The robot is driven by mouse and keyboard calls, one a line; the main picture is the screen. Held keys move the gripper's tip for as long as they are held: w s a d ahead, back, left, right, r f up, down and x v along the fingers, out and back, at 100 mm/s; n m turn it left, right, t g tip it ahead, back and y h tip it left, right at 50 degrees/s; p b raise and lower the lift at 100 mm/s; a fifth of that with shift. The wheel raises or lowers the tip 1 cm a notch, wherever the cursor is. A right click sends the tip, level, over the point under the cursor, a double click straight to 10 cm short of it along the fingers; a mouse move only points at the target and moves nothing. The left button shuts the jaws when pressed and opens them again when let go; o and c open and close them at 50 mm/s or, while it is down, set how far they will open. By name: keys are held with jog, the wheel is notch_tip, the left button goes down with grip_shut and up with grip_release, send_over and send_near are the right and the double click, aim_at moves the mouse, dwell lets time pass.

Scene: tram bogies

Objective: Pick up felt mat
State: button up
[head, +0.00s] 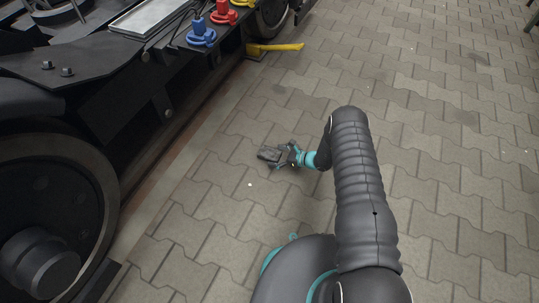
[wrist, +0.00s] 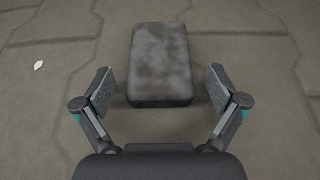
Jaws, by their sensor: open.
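The felt mat (wrist: 160,66) is a dark grey, mottled, rounded rectangular block lying on the paving. In the wrist view it is at the top centre, its near end reaching between the fingers. My gripper (wrist: 160,88) is open, with one finger on each side of the mat and a gap on both sides. In the head view the mat (head: 268,153) is small and partly hidden by my gripper (head: 284,155), which is low over the paving.
A dark tram bogie with wheels (head: 50,215) stands along the left. It carries a metal tray (head: 150,17) and blue (head: 201,36), red (head: 223,14) and yellow parts. A yellow object (head: 275,47) lies by its edge. A small pale scrap (wrist: 39,66) is left of the mat.

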aim_at(276, 155)
jog(key=c, duration=1.2)
jog(key=shift+r, duration=0.15)
notch_tip(276, 155, up, 4)
jog(key=shift+r+p, duration=0.1)
jog(key=shift+p, duration=0.25)
jog(key=shift+c, duration=0.2)
jog(key=s+d+r+p, duration=0.1)
jog(key=s+d+r, duration=0.5)
jog(key=d, duration=0.3)
jog(key=shift+s+d+r, duration=0.2)
jog(key=shift+s+d, duration=0.15)
